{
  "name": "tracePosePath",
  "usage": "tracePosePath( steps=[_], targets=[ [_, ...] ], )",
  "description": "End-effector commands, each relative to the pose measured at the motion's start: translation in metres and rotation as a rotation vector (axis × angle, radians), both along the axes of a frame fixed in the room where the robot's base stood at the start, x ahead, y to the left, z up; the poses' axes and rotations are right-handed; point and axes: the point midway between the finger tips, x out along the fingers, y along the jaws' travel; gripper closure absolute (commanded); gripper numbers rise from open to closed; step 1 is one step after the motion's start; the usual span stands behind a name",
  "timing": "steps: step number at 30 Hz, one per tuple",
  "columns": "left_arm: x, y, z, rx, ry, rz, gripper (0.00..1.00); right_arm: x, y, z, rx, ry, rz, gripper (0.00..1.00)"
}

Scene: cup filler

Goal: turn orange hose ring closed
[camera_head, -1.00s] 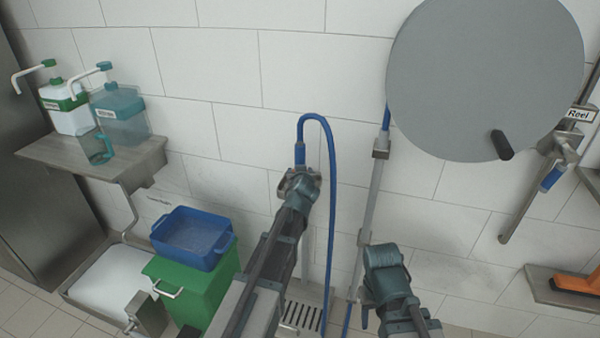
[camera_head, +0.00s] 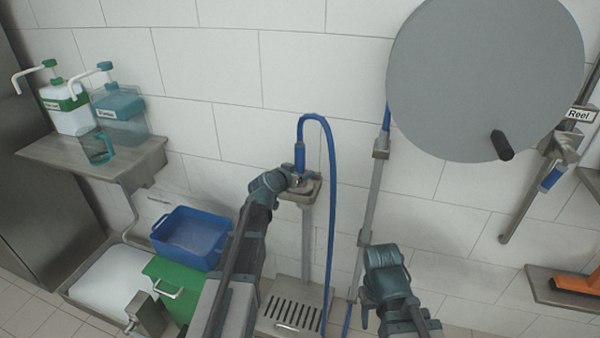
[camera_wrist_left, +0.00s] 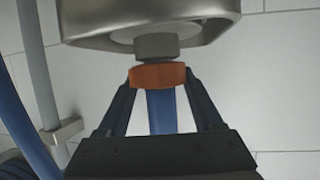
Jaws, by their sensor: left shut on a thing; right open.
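The orange hose ring (camera_wrist_left: 158,76) shows in the left wrist view, around the blue hose (camera_wrist_left: 161,112) and just beside a grey metal fitting (camera_wrist_left: 157,46). My left gripper (camera_wrist_left: 158,78) is shut on the ring, with a dark finger on each side of it. In the head view my left gripper (camera_head: 287,180) is at the left side of a small metal bracket (camera_head: 304,192), where the blue hose end (camera_head: 299,157) stands upright. The ring cannot be made out in the head view. My right gripper (camera_head: 368,303) is open, low and to the right, apart from the hose.
A big grey reel disc (camera_head: 480,75) hangs at the upper right. A vertical pipe (camera_head: 373,200) runs down the wall. A shelf (camera_head: 75,155) holds pump bottles.

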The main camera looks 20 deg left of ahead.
Motion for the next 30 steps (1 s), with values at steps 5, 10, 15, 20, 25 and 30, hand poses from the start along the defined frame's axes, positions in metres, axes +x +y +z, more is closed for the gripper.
tracePosePath(
  steps=[5, 10, 15, 20, 25, 30],
  targets=[
    [0.002, 0.0017, -0.0005, -0.002, 0.002, -0.113, 0.88, 0.0, 0.0, -0.0002, 0.0, 0.0, 0.0, 0.5],
    [0.0034, 0.0027, -0.0004, -0.001, 0.001, -0.258, 0.88, 0.0, 0.0, -0.0003, 0.0, 0.0, 0.0, 0.5],
    [0.0035, 0.0024, -0.0005, 0.002, 0.001, -0.393, 0.88, 0.0, 0.0, -0.0003, 0.0, 0.0, 0.0, 0.5],
    [0.0028, 0.0012, -0.0007, 0.002, 0.001, -0.497, 0.88, 0.0, 0.0, -0.0003, 0.0, 0.0, 0.0, 0.5],
    [0.0018, 0.0008, -0.0011, 0.004, 0.003, -0.573, 0.88, 0.0, 0.0, -0.0003, 0.0, 0.0, 0.0, 0.5],
    [0.0008, -0.0003, -0.0012, 0.004, 0.003, -0.619, 0.88, 0.0, 0.0, -0.0004, 0.0, 0.0, 0.0, 0.5]
  ],
)
